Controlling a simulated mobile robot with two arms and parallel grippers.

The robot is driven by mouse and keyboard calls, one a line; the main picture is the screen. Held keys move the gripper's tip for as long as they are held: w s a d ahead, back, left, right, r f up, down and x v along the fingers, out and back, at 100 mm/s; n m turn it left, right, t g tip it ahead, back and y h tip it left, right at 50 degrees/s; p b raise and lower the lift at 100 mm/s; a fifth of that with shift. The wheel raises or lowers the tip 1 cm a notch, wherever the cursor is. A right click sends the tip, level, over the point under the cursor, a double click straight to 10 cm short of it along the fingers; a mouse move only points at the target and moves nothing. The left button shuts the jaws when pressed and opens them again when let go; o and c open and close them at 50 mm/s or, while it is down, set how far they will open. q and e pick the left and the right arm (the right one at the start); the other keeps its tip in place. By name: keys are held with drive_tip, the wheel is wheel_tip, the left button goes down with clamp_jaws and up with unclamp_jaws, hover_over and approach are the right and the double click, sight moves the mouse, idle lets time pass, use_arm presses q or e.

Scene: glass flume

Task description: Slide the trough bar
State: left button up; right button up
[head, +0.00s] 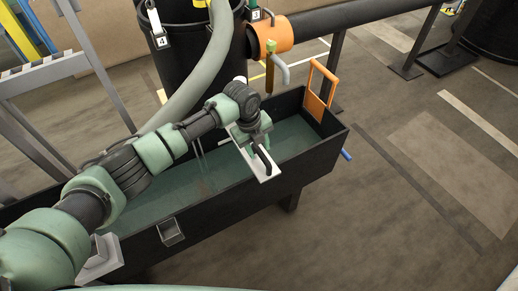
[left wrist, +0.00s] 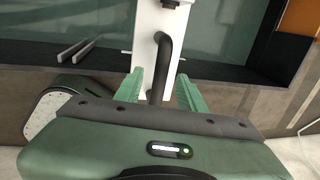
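The trough bar (head: 266,174) is a white plate lying across the trough, with a black bent handle (head: 263,160) on top. In the left wrist view the white bar (left wrist: 147,18) runs up the middle and the handle (left wrist: 163,60) curves toward me. My left gripper (head: 256,146) is at the bar's handle. Its two green fingers stand apart in the left wrist view (left wrist: 160,90), one on each side of the handle, with gaps visible. My arm and gripper hide the bar's far part in the head view. My right gripper does not show.
The long black trough (head: 315,160) holds greenish water. An orange gate frame (head: 321,88) stands at its right end, with a blue handle (head: 346,155) outside. A black tank (head: 195,60) stands behind. Open floor (head: 420,220) lies to the right.

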use_arm(q)
wheel_tip(320, 180, up, 6)
drive_tip(key=a, duration=0.1)
drive_tip(key=shift+s+r, duration=0.2)
drive_tip(key=shift+s, duration=0.15)
